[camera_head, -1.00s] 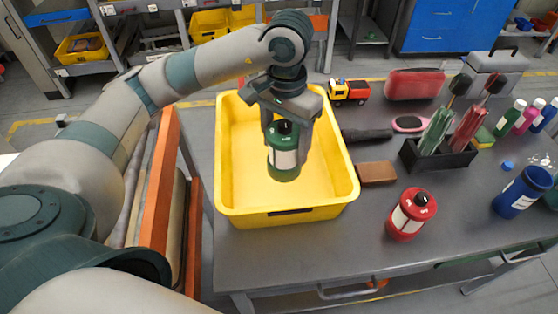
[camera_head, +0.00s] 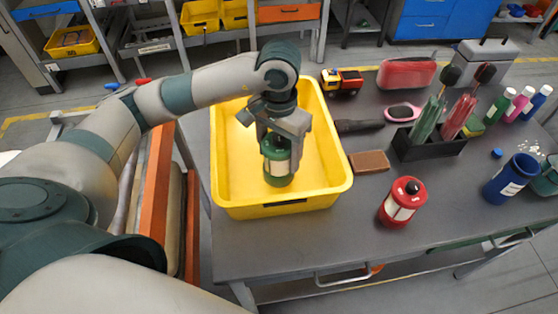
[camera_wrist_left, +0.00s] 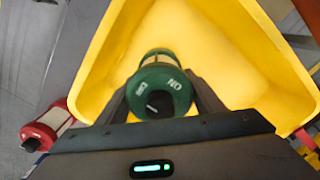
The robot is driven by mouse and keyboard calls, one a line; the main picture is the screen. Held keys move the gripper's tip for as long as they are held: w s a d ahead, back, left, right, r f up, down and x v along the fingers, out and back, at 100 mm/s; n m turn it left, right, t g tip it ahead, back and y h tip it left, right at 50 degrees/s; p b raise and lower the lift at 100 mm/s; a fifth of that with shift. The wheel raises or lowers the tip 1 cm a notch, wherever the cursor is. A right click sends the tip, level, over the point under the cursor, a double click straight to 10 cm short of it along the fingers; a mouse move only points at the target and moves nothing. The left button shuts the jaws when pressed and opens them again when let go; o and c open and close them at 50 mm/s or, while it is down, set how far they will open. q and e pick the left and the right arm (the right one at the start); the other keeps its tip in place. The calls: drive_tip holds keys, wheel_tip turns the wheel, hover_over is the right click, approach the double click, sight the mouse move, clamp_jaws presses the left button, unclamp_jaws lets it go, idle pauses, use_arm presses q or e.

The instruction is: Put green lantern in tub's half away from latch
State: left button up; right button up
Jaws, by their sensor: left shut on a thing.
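The green lantern (camera_head: 277,160) has a dark green cap and base and a pale band. My left gripper (camera_head: 276,140) is shut on it from above and holds it upright inside the yellow tub (camera_head: 232,209). In the head view the lantern shows towards the tub's near wall, which has a dark latch (camera_head: 285,203) on its outside. I cannot tell whether its base touches the floor. In the left wrist view the lantern (camera_wrist_left: 160,88) sits between the fingers, with the yellow tub (camera_wrist_left: 215,25) around it. My right gripper is not in view.
A red lantern (camera_head: 402,202) stands right of the tub, near a brown block (camera_head: 369,162). A toy truck (camera_head: 341,81), dark brush (camera_head: 358,126), black holder (camera_head: 428,148), red case (camera_head: 406,73) and blue jar (camera_head: 511,178) share the grey table. The tub's far part is bare.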

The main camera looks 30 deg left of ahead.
use_arm(q)
drive_tip(key=shift+f+p, duration=0.8)
drive_tip(key=shift+f, duration=1.25)
drive_tip(key=shift+f, duration=0.15)
drive_tip(key=o, duration=1.3)
